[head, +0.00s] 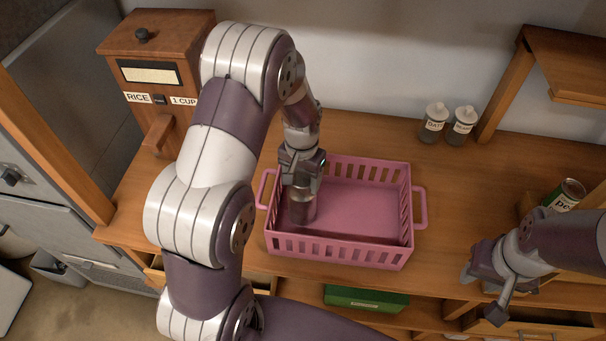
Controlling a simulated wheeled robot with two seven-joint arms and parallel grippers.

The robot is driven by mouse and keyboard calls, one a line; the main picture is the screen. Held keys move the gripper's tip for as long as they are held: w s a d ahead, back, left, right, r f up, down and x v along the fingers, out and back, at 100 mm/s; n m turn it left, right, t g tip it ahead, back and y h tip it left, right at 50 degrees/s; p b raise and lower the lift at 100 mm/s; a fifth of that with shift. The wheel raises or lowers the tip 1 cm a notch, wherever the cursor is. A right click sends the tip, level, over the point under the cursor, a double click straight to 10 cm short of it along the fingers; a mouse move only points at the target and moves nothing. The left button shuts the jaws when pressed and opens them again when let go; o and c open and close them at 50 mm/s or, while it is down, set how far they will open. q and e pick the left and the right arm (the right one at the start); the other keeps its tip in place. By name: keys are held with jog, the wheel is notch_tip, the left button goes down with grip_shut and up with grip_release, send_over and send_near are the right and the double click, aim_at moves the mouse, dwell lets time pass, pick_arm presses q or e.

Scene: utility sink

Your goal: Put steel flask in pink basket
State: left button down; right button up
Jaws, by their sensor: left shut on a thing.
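The pink basket (365,195) stands on the wooden counter, in the middle of the head view. My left gripper (301,180) points down over the basket's left part and is shut on the steel flask (302,209). The flask is a grey metal cylinder, held upright within the basket's walls at the left end. I cannot tell whether its base touches the basket floor. Its top is hidden by the gripper. My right gripper (482,290) is at the right, past the counter's front edge, with its fingers apart and nothing between them.
A wooden rice dispenser (158,75) stands at the back left. Two small shakers (448,123) stand near the wall. A green can (565,195) is at the right. A green box (365,299) lies on a lower shelf. The counter right of the basket is clear.

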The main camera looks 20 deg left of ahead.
pick_arm(q)
jog(key=shift+f, duration=0.1)
jog(key=shift+f, duration=0.1)
jog(key=shift+c, duration=1)
grip_release()
